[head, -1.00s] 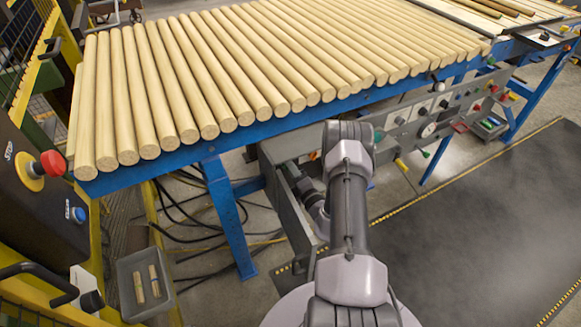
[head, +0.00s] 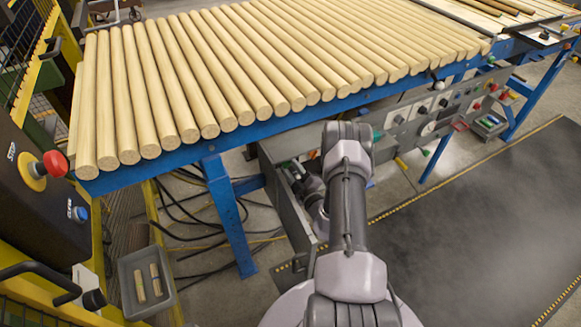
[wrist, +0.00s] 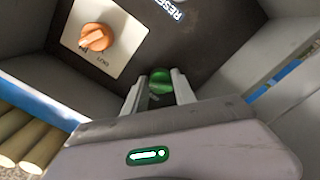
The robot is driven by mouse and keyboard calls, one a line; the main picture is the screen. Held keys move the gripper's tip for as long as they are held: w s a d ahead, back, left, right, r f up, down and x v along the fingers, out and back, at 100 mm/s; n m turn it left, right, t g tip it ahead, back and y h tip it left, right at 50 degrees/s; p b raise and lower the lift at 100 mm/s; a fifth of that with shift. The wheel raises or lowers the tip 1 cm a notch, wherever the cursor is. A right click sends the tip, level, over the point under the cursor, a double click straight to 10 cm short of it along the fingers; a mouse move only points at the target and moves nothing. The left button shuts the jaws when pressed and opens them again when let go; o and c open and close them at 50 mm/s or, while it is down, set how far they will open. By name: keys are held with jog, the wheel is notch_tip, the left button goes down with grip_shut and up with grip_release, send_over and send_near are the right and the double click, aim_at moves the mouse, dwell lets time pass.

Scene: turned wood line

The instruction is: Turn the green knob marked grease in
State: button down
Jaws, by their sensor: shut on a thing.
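In the wrist view, a round green knob (wrist: 160,80) sits on a dark panel, between the two fingers. My gripper (wrist: 160,88) is shut on it, one finger on each side. No label for this knob can be read; the word "grease" does not show. In the head view my arm hangs down in front of the grey machine side, below the roller-like wooden bars, and the gripper's fingers and the green knob cannot be made out there.
An orange knob (wrist: 96,37) on a pale plate sits close by, up and left in the wrist view. White lettering beginning "RESE" is at the top. Wooden bars (head: 230,75) lie on a blue-framed table (head: 232,215). A grey bin (head: 147,283) stands on the floor.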

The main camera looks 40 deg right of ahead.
jog(key=shift+f+m, duration=0.1)
jog(key=shift+m, duration=1)
jog(key=c, duration=1)
grip_release()
jog(key=p+v, duration=0.5)
jog(key=v, duration=1.2)
jog(key=shift+s, duration=0.25)
